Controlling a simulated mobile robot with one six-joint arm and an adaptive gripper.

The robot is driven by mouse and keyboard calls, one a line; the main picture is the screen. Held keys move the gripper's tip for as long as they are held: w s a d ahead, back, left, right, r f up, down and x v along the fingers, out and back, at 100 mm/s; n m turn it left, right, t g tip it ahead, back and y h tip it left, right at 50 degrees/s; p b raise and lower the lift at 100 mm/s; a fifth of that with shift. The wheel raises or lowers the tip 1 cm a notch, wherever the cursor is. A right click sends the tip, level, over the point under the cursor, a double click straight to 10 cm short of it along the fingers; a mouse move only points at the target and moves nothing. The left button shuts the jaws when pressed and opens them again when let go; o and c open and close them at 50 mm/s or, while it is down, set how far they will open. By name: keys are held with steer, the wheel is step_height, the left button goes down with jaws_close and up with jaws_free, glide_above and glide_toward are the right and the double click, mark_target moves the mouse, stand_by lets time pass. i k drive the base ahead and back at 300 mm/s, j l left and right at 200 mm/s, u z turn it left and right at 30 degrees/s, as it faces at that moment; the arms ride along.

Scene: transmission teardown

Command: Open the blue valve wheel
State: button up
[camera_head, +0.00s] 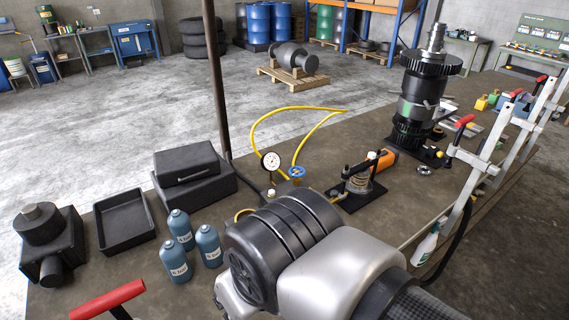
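The blue valve wheel (297,172) is small and sits near the middle of the workbench, on a fitting partly hidden behind my arm. A round white pressure gauge (271,161) stands just to its left. A yellow hose (256,128) loops up behind the wheel and away to the right. My own arm's thick grey and black links fill the lower middle, in front of the wheel. My gripper does not show in this view, so its distance from the wheel cannot be seen.
Three blue-grey bottles (180,230), an empty black tray (125,220) and black cases (190,172) stand left of the wheel. A small press-like device (360,182) and a tall black transmission assembly (420,95) stand right. A vertical post (215,75) rises behind.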

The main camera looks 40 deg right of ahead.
mark_target(297, 174)
steer(key=k+u, duration=0.15)
steer(key=u, duration=0.2)
steer(key=k+u, duration=0.15)
steer(key=u, duration=0.2)
steer(key=k+j+u, duration=0.1)
steer(key=u, duration=0.25)
steer(key=k+l, duration=0.1)
steer(key=l, duration=0.3)
steer(key=k+l+u, duration=0.1)
steer(key=l, duration=0.25)
steer(key=k+l, duration=0.1)
steer(key=l, duration=0.3)
steer(key=k+l+u, duration=0.1)
steer(key=l, duration=0.3)
steer(key=k+l+u, duration=0.1)
steer(key=l, duration=0.25)
steer(key=k+l, duration=0.15)
steer(key=l, duration=0.2)
steer(key=k+l+u, duration=0.1)
steer(key=l, duration=0.25)
